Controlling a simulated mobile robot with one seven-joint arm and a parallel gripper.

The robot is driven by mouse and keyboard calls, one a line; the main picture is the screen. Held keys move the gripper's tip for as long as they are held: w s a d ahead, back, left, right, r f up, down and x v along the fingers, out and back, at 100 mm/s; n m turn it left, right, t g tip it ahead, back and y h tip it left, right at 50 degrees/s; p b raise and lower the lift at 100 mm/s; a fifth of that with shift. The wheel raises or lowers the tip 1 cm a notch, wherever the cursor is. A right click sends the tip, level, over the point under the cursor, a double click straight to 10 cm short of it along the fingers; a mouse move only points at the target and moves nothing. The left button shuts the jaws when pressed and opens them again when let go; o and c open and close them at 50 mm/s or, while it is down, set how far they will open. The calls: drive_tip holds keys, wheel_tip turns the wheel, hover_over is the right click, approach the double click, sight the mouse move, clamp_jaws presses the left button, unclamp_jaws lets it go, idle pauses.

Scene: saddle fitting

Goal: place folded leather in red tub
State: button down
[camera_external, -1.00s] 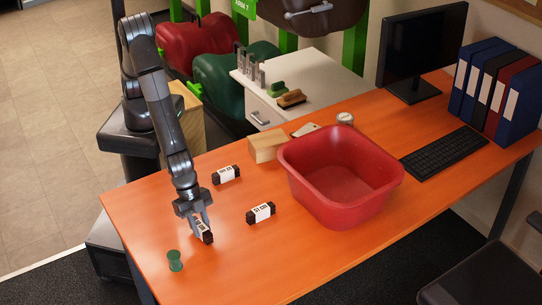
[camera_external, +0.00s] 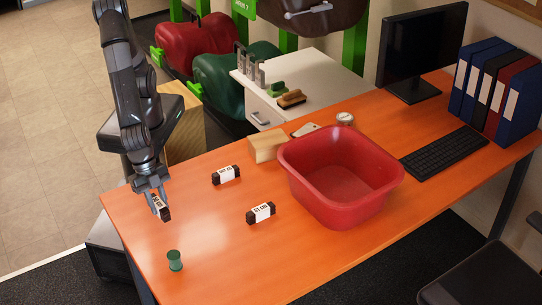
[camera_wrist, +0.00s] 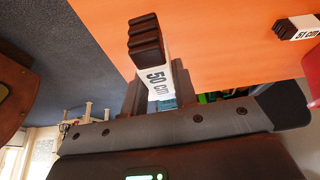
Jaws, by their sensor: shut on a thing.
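My gripper (camera_external: 155,193) is shut on a dark brown folded leather (camera_external: 161,209) with a white label band, held above the left edge of the table. In the wrist view the held folded leather (camera_wrist: 146,42) reads "50 cm" on its label. Two more folded leathers lie on the orange table: one (camera_external: 226,175) near the wooden block and one (camera_external: 261,213) left of the tub, labelled "51 cm" in the wrist view (camera_wrist: 292,29). The red tub (camera_external: 334,195) stands mid-table, far to the right of my gripper, and looks empty.
A green spool (camera_external: 175,261) stands near the front left of the table (camera_external: 215,240). Keyboard (camera_external: 444,153), monitor (camera_external: 423,52) and binders (camera_external: 497,90) are at the right.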

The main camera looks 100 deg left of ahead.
wheel_tip(320, 180, up, 11)
drive_tip(key=w+a+n, duration=0.1)
drive_tip(key=w+n, duration=0.1)
drive_tip(key=w, duration=1.1)
drive_tip(key=n+t+y, duration=0.1)
drive_tip(key=n+y, duration=0.2)
drive_tip(key=n, duration=0.3)
hover_over(335, 200)
drive_tip(key=s, duration=0.2)
wheel_tip(335, 200, down, 18)
drive_tip(key=shift+w+r, duration=0.1)
drive_tip(key=shift+r, duration=0.15)
drive_tip(key=shift+f, duration=1.9)
drive_tip(key=shift+f, duration=0.15)
